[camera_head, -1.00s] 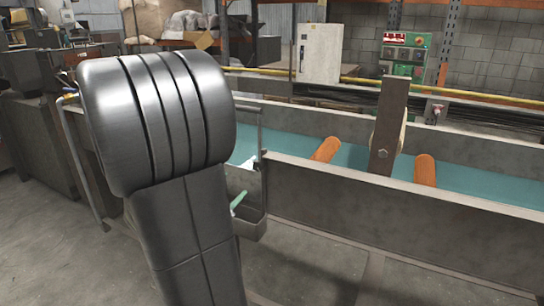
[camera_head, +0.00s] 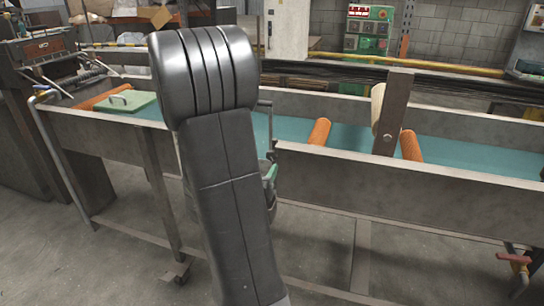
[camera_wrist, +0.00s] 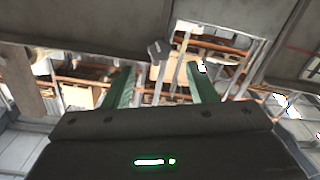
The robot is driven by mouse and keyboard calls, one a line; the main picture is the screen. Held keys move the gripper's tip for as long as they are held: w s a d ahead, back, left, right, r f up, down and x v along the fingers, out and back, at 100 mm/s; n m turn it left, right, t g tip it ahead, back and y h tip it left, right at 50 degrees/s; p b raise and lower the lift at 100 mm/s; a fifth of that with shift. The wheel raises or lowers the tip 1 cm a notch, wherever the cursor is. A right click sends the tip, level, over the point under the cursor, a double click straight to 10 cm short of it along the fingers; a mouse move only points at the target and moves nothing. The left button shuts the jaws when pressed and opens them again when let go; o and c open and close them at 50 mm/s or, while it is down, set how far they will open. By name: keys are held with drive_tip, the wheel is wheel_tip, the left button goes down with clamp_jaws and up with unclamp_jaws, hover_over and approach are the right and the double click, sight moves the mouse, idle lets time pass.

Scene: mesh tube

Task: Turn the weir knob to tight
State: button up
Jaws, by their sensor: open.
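My gripper (camera_wrist: 159,72) shows in the wrist view with its two green fingers spread apart and nothing held between them. A small dark grey knob-like piece (camera_wrist: 158,47) with a pale stem appears beyond the gap between the fingers, apart from them; I cannot tell whether it is the weir knob. In the head view, my arm hides most of my gripper and part of the trough's near side. I cannot make out a weir knob for certain there.
A red-handled valve (camera_head: 513,258) is at lower right. Floor in front is clear.

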sight(271, 157)
drive_tip(key=x, duration=0.8)
drive_tip(key=shift+w+d, duration=0.1)
drive_tip(key=shift+w, duration=0.15)
drive_tip(key=shift+f, duration=0.1)
drive_tip(key=c, duration=1)
